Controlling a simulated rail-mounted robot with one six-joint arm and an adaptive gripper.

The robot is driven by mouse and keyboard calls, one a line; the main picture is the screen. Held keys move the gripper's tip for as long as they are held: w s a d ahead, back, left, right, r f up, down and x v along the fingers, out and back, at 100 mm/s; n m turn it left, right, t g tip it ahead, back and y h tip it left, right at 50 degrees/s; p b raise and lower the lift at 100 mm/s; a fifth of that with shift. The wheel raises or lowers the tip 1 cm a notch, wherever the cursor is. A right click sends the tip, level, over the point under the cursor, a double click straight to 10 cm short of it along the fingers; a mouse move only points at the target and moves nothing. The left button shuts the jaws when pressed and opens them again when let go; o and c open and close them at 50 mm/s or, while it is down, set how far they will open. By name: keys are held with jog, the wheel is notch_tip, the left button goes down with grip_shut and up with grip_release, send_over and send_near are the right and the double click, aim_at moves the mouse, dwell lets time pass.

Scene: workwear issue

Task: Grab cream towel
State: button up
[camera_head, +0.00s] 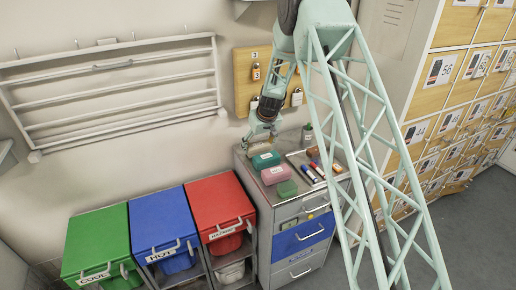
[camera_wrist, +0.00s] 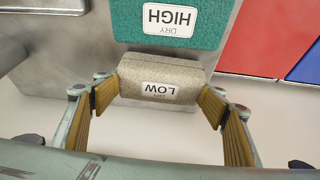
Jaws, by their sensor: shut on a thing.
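The cream towel (camera_wrist: 163,68) is a small folded block with a white label reading LOW, upside down in the wrist view. My gripper (camera_wrist: 160,98) is shut on it, one finger at each end. In the head view my gripper (camera_head: 262,135) is at the back left of the metal cabinet top, just behind the teal towel; the cream towel is hard to make out there. The teal towel (camera_wrist: 125,20), labelled DRY HIGH, is close beside the cream one; it also shows in the head view (camera_head: 265,160). Whether the cream towel still rests on the cabinet is unclear.
A pink block (camera_head: 276,174) and a green block (camera_head: 287,189) lie in front of the teal towel. Markers (camera_head: 312,173) and a small plant (camera_head: 307,134) are to the right. Green (camera_head: 97,240), blue (camera_head: 160,218) and red (camera_head: 218,202) bins stand left of the cabinet.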

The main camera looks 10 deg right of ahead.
aim_at(258, 145)
jog(key=shift+r, duration=4.75)
jog(key=shift+s, duration=0.1)
